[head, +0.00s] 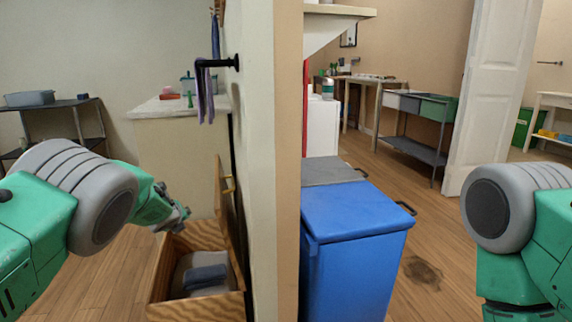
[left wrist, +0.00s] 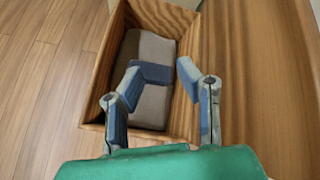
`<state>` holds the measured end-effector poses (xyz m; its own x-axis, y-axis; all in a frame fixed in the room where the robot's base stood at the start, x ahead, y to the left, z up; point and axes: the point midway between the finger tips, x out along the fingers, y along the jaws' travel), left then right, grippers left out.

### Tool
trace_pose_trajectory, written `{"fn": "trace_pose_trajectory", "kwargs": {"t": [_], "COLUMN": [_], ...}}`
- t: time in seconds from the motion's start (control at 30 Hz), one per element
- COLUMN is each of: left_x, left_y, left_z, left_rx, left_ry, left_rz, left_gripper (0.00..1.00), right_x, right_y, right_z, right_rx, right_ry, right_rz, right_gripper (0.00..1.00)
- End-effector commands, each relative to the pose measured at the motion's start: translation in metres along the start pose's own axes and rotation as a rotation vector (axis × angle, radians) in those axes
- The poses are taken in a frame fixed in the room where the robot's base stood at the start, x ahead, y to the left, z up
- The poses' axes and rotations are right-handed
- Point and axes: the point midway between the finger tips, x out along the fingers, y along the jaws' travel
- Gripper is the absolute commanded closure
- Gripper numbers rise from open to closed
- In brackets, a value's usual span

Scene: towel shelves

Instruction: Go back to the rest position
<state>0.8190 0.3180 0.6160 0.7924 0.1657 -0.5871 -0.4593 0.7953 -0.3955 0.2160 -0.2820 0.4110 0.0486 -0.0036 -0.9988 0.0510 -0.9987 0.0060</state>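My left gripper (left wrist: 158,92) is open and empty above the open wooden drawer (left wrist: 92,95) in the left wrist view.
A wall edge (head: 288,160) stands between the drawer side and a blue bin (head: 355,215) with a black handle. Thin towels (head: 204,95) hang on a black bar. A dark shelf (head: 75,103) stands far left.

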Motion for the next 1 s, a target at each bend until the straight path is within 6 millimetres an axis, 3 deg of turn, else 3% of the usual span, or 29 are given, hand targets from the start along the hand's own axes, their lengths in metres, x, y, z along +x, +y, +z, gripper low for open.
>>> {"fn": "trace_pose_trajectory", "kwargs": {"t": [0.17, 0.37, 0.57, 0.7, 0.8, 1.0], "left_x": [-0.002, -0.04, -0.12, -0.194, -0.244, -0.332], "left_y": [0.067, 0.161, 0.238, 0.277, 0.297, 0.321], "left_z": [-0.068, -0.179, -0.285, -0.342, -0.37, -0.401], "left_rx": [-0.298, -0.812, -1.333, -1.657, -1.835, -2.09], "left_ry": [0.112, 0.231, 0.25, 0.188, 0.118, -0.051], "left_rz": [0.083, 0.267, 0.524, 0.722, 0.846, 1.046], "left_gripper": [0.69, 0.69, 0.69, 0.69, 0.69, 0.69], "right_x": [0.0, 0.0, 0.0, 0.0, 0.0, 0.0], "right_y": [0.0, 0.0, 0.0, 0.0, 0.0, 0.0], "right_z": [0.0, 0.0, 0.0, 0.0, 0.0, 0.0], "right_rx": [0.0, 0.0, 0.0, 0.0, 0.0, 0.0], "right_ry": [0.0, 0.0, 0.0, 0.0, 0.0, 0.0], "right_rz": [0.0, 0.0, 0.0, 0.0, 0.0, 0.0], "right_gripper": [0.6, 0.6, 0.6, 0.6, 0.6, 0.6]}}
